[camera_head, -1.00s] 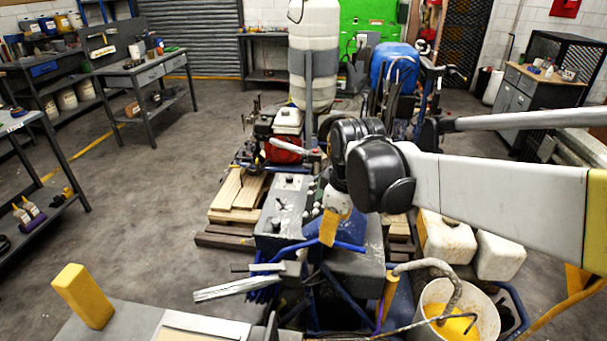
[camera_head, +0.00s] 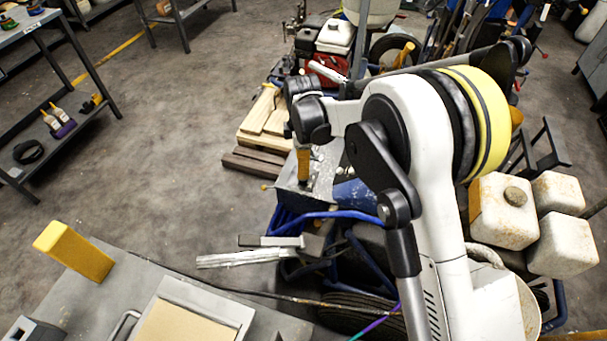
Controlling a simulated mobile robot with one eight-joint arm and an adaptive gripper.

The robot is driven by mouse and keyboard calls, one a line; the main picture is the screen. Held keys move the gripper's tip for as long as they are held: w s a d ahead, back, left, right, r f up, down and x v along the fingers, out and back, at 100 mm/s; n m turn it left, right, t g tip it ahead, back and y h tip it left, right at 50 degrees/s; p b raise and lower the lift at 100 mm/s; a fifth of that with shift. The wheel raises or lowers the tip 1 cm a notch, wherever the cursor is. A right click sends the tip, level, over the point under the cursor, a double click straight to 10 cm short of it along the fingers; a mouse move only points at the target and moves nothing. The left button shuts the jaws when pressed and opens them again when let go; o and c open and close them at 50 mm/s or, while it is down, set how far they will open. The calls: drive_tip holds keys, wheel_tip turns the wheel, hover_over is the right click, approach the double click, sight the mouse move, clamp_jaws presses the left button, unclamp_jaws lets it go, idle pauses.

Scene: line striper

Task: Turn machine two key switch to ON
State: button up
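A line striper with a blue tube frame (camera_head: 315,217) and a grey top panel (camera_head: 290,196) stands in the middle of the view. My white arm with its yellow band covers much of it, including the right part of the panel. I cannot make out a key switch or its position. My gripper (camera_head: 303,165) seems to be at the arm's far end, where an orange finger-like part hangs just above the panel. Whether it touches anything, and how its fingers stand, I cannot tell.
A red and white engine (camera_head: 333,45) stands behind, near wooden pallets (camera_head: 263,125). White jugs (camera_head: 503,211) stand at right. A grey bench with a yellow block (camera_head: 74,251) and a framed tray (camera_head: 190,325) is in front.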

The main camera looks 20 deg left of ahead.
wheel_tip(320, 180, down, 5)
drive_tip(key=shift+w+r+b, duration=0.1)
drive_tip(key=shift+b, duration=0.5)
drive_tip(key=shift+c, duration=0.6)
clamp_jaws()
drive_tip(key=shift+m, duration=0.4)
drive_tip(key=m, duration=1.1)
